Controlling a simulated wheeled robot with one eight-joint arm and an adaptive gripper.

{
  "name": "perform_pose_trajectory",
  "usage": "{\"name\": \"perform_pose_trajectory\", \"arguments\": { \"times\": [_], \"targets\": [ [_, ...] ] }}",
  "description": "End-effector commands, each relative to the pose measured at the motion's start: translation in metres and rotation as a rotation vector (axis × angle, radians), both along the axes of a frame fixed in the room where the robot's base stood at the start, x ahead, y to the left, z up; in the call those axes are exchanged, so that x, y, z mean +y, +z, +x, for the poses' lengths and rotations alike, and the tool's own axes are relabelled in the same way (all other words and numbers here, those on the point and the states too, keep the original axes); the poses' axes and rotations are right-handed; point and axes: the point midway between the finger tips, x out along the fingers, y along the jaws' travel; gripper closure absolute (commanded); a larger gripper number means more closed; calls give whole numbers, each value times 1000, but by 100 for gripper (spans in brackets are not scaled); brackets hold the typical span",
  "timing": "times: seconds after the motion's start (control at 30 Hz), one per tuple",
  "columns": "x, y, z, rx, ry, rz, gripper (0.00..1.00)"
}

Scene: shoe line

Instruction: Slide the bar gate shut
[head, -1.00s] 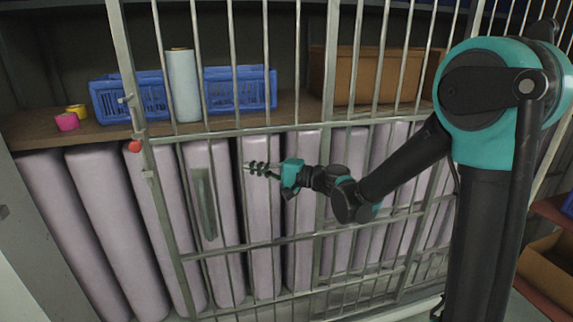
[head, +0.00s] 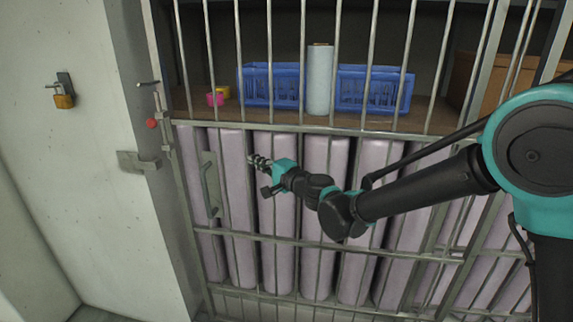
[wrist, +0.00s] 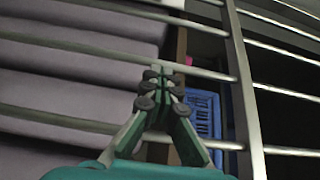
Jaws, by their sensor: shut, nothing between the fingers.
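The metal bar gate (head: 300,128) spans most of the head view, in front of a shelf and upright mauve rolls or pads. Its left upright stands right by the edge of the pale wall, with little or no gap showing. A red knob (head: 152,124) and a latch bracket (head: 138,162) sit at that edge. A plate with a pull handle (head: 210,185) is on the gate near its left side. My gripper (head: 254,161) is shut and empty, just right of the handle. In the wrist view its fingertips (wrist: 158,90) are together, close to the bars; contact cannot be told.
A padlock (head: 64,101) hangs on the wall (head: 90,200) at left. Behind the bars, the shelf (head: 425,112) holds blue baskets (head: 374,90), a pale roll (head: 319,80), small pink and yellow items and a brown box (head: 490,80).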

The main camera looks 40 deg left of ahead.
Motion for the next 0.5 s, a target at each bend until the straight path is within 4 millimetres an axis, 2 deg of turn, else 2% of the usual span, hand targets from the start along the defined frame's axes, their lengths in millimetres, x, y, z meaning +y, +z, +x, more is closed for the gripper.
{"name": "perform_pose_trajectory", "arguments": {
  "times": [0.03,0.2,0.33,0.5],
  "targets": [
    [13,0,-8,0,2,0,100],
    [42,0,-25,0,2,0,100],
    [56,0,-32,0,1,0,100],
    [64,0,-37,0,1,0,100]
  ]
}}
